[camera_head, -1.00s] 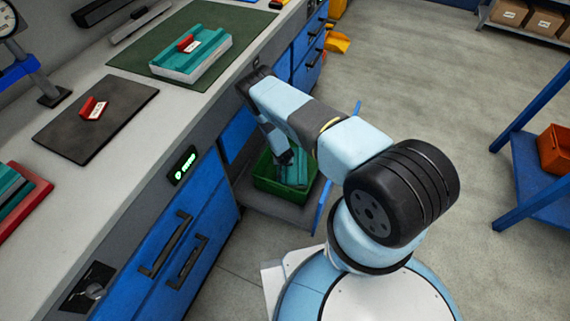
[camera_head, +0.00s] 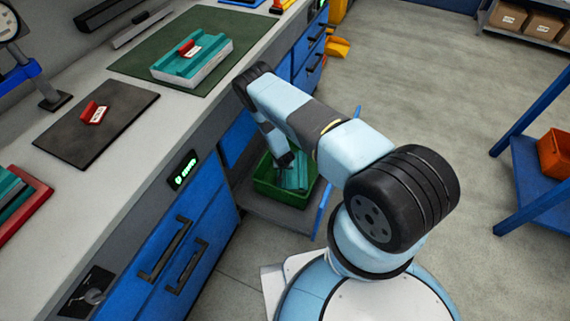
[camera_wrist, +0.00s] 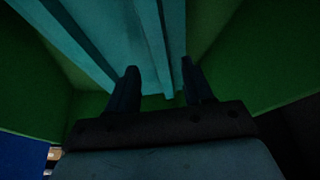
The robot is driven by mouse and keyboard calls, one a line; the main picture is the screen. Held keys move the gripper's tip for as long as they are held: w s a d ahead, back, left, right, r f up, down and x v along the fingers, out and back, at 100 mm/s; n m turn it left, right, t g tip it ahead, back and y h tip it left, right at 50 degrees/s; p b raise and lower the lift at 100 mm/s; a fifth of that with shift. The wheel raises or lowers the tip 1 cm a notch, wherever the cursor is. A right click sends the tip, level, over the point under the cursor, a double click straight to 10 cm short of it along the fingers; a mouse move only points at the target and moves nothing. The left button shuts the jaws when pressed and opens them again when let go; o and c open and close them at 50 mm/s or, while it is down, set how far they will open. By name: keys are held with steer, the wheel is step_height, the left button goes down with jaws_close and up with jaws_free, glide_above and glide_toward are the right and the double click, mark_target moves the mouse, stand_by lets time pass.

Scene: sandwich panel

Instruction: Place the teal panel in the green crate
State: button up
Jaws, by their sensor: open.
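The teal panel (camera_head: 295,176) lies inside the green crate (camera_head: 282,196), which stands low on a grey shelf by the open blue cabinet. My gripper (camera_head: 284,160) reaches down into the crate over the panel and is mostly hidden by my arm in the head view. In the wrist view, the panel (camera_wrist: 115,35) shows its ridges, with the green crate walls (camera_wrist: 265,60) on both sides. My gripper's two dark fingers (camera_wrist: 159,88) are apart, near the panel's end. I cannot tell whether they touch it.
Another teal panel (camera_head: 190,62) on a white block, with a red tag, sits on the green mat (camera_head: 125,63). A dark mat (camera_head: 72,140) holds a red tagged piece (camera_head: 94,112). A red tray (camera_head: 22,218) is at left. Blue shelving (camera_head: 530,175) stands right.

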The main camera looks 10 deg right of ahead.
steer(key=v, duration=0.9)
steer(key=shift+s+r, duration=0.1)
steer(key=shift+s, duration=0.05)
steer(key=shift+a, duration=0.1)
